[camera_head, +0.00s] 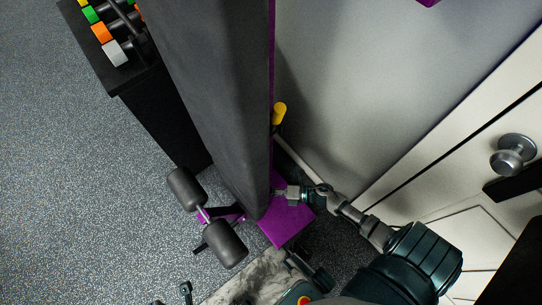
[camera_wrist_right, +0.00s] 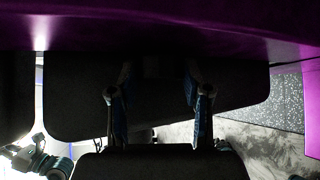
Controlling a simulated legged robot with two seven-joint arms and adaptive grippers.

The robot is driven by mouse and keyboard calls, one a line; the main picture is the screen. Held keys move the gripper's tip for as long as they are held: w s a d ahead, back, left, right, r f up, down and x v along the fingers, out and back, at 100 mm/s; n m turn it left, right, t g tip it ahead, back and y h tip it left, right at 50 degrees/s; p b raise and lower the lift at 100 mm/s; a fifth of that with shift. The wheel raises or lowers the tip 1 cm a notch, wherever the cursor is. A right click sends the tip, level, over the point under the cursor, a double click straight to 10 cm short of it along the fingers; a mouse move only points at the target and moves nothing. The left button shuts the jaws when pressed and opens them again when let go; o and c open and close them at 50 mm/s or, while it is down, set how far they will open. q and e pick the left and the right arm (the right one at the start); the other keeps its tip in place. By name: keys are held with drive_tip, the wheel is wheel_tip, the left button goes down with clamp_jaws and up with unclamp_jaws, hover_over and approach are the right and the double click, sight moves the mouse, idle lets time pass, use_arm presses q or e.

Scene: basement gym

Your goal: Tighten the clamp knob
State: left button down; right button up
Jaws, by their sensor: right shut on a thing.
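My right gripper (camera_head: 280,193) reaches in from the right to the lower edge of the tall dark bench pad (camera_head: 215,90), beside the purple frame plate (camera_head: 286,218). In the right wrist view its two fingers (camera_wrist_right: 158,92) stand apart, under a purple frame part (camera_wrist_right: 150,28), with a dark thing between them. It is shut on this thing, which I take to be the clamp knob; its outline is lost in the dark. A yellow handle (camera_head: 279,113) sticks out farther up the pad's right edge.
Two dark foam rollers (camera_head: 187,188) stick out left of the bench's foot. A black rack with coloured dumbbells (camera_head: 102,33) stands at upper left. A pale wall and a door with a round knob (camera_head: 513,153) close off the right. The speckled floor (camera_head: 80,200) at left is clear.

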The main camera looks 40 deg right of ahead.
drive_tip(key=shift+d+f, duration=0.15)
drive_tip(key=shift+d, duration=0.1)
drive_tip(key=o, duration=1.2)
drive_tip(key=shift+c, duration=0.2)
drive_tip(key=v, duration=1.2)
